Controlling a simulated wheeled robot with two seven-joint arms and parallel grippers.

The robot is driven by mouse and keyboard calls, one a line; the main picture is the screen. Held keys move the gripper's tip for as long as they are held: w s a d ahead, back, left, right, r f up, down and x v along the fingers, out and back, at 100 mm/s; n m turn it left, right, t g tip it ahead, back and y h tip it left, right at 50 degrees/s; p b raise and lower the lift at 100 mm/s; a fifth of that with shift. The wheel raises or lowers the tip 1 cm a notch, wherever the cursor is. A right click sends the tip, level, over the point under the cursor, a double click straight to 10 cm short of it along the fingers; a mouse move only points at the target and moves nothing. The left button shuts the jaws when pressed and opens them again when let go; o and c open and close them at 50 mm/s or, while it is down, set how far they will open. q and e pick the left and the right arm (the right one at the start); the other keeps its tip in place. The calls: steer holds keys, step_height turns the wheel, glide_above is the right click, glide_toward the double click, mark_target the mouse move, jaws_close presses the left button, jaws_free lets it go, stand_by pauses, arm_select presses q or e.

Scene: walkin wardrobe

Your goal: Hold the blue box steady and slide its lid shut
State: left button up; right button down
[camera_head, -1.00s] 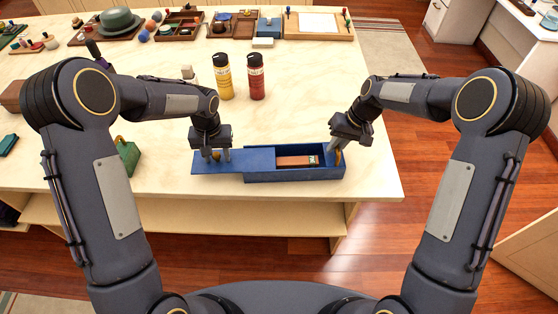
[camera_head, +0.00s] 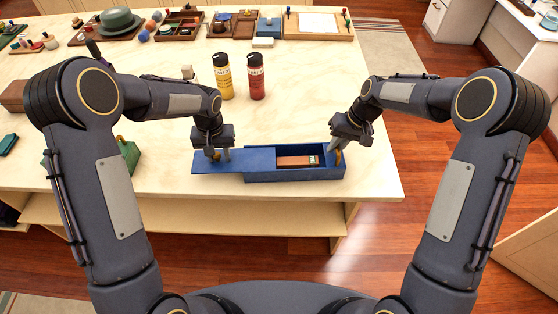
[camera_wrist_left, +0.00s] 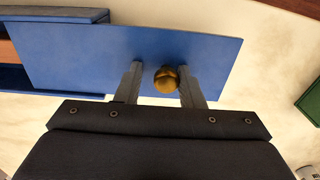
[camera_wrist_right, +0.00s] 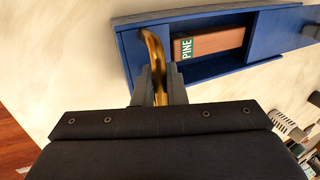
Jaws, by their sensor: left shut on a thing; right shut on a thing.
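The blue box (camera_head: 300,177) lies near the table's front edge, its right part uncovered, with a brown block labelled PINE (camera_wrist_right: 214,42) inside. The blue lid (camera_head: 235,160) sticks out past the box's left end and covers part of the box. My left gripper (camera_head: 218,156) is over the lid's outer part, shut on its round brass knob (camera_wrist_left: 166,80). My right gripper (camera_head: 336,150) is at the box's right end, shut on a curved brass handle (camera_wrist_right: 155,55). The lid's far edge under the box rims is hidden.
A yellow bottle (camera_head: 223,77) and a red bottle (camera_head: 256,77) stand behind the box. A green object (camera_head: 128,156) sits left of the lid, partly behind my left arm. Trays and small items line the table's back. The table (camera_head: 330,90) is clear behind the box's right end.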

mark_target(269, 159)
arm_select(q)
steer(key=shift+w+d+f, duration=0.1)
steer(key=shift+d+f, duration=0.1)
steer(key=shift+d, duration=2.2)
steer(key=shift+w+d+f, duration=0.1)
steer(key=shift+d+f, duration=0.05)
steer(key=shift+d, duration=2.25)
steer(key=shift+w+d+f, duration=0.1)
steer(key=shift+d+f, duration=0.1)
steer(key=shift+d, duration=2.2)
steer(key=o, duration=0.6)
steer(key=shift+c, duration=0.2)
arm_select(e)
steer(key=shift+r, duration=0.1)
arm_select(q)
steer(key=shift+r, duration=0.15)
arm_select(e)
steer(key=shift+w, duration=0.1)
arm_select(q)
steer(key=shift+w+r, duration=0.2)
steer(key=shift+r, duration=0.3)
arm_select(e)
steer(key=shift+w, duration=0.1)
arm_select(q)
steer(key=shift+d+r, duration=0.2)
steer(key=shift+r, duration=2.9)
arm_select(e)
steer(key=shift+f, duration=0.2)
steer(key=c, duration=1.4)
jaws_free()
